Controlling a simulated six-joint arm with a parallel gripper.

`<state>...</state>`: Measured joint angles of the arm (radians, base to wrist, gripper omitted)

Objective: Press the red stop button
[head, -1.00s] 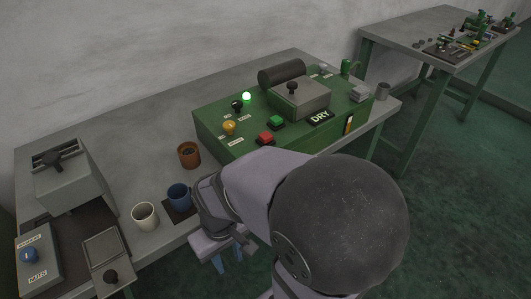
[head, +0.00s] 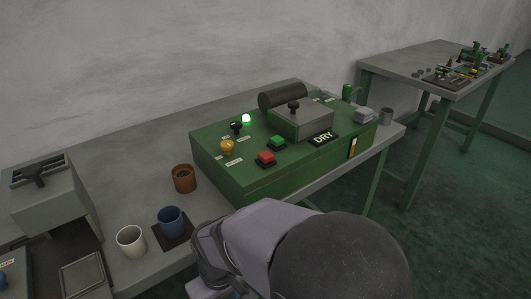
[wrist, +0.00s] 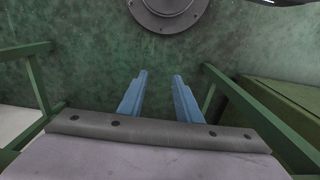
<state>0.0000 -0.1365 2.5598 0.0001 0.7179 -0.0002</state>
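The red stop button (head: 265,158) sits on the front part of the top of the green machine box (head: 225,178), left of the DRY sign. Nothing touches it. My arm is in front of the box, low in the head view. My gripper's blue fingers (wrist: 161,76) show in the wrist view, parallel with a clear gap and nothing between them, so it is open. They point over green floor and the red button is not in that view. In the head view the fingers are mostly hidden by the arm and the picture's edge.
A green button (head: 277,142), a yellow knob (head: 227,147) and a lit green lamp (head: 246,118) share the box top. A brown pot (head: 184,179), blue cup (head: 171,222) and white cup (head: 131,241) stand left of the box. Green table legs flank the fingers in the wrist view.

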